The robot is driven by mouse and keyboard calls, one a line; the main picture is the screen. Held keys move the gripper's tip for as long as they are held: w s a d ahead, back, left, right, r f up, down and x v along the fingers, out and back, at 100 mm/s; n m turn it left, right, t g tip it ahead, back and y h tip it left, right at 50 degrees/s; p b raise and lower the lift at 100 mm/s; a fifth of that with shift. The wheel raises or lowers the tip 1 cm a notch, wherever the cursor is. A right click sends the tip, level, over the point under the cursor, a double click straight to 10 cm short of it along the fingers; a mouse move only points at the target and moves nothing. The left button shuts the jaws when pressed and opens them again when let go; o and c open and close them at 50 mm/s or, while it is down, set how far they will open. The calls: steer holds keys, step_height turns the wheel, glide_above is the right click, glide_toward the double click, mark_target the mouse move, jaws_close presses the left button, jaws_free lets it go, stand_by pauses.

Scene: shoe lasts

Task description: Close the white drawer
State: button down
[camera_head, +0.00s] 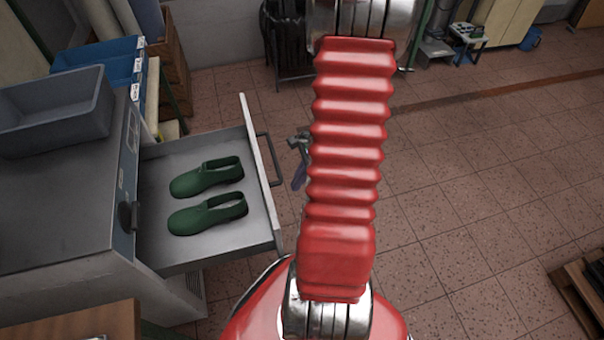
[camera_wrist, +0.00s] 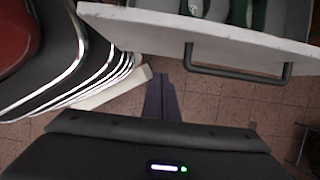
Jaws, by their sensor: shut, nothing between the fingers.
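The white drawer (camera_head: 262,165) is pulled out of the grey cabinet, to the left of my arm in the head view. A dark bar handle (camera_head: 269,160) is on its front. Two green shoe-shaped lasts (camera_head: 207,178) lie side by side inside it. My gripper (camera_head: 299,181) is partly hidden behind my red arm, just right of the handle, with a small gap visible. In the wrist view, the drawer front (camera_wrist: 200,38) and handle (camera_wrist: 238,75) run across the top. My shut, empty gripper (camera_wrist: 162,90) points toward the front, left of the handle.
The grey cabinet (camera_head: 60,205) stands at the left with a grey bin (camera_head: 55,112) on top. Blue crates (camera_head: 105,65) are behind it. A dark wooden pallet (camera_head: 580,290) lies at the lower right. The tiled floor to the right is mostly clear.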

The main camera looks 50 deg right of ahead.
steer(key=w+a+f, duration=0.3)
steer(key=a+f, duration=0.1)
steer(key=shift+w+a+f, duration=0.15)
steer(key=shift+a, duration=0.25)
